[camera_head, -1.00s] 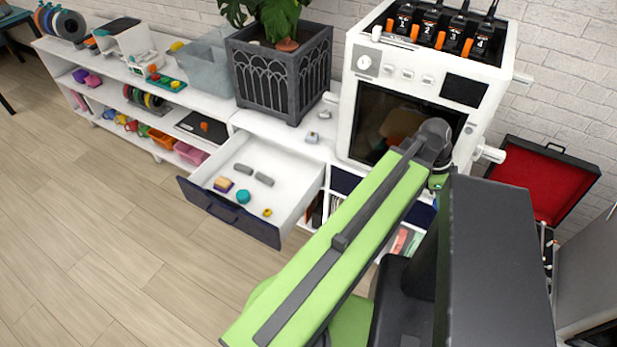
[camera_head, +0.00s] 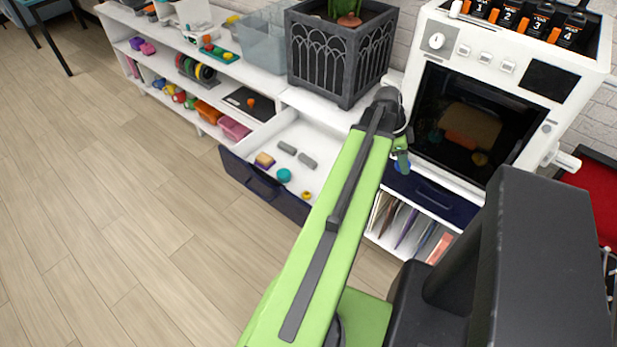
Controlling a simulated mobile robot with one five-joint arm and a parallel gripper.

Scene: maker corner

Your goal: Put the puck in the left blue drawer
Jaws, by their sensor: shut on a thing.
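The left blue drawer (camera_head: 262,178) is pulled open from the white unit, with a dark navy front and a white inside. My gripper (camera_head: 402,164) points down to the right of the open drawer, in front of the oven-like machine. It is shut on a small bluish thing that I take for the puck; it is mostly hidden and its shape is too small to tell.
A shut navy drawer (camera_head: 432,196) is behind and below my gripper. The white machine (camera_head: 480,50) stands just behind it, and a dark planter (camera_head: 335,52) stands behind the open drawer. Wooden floor (camera_head: 130,230) in front is clear.

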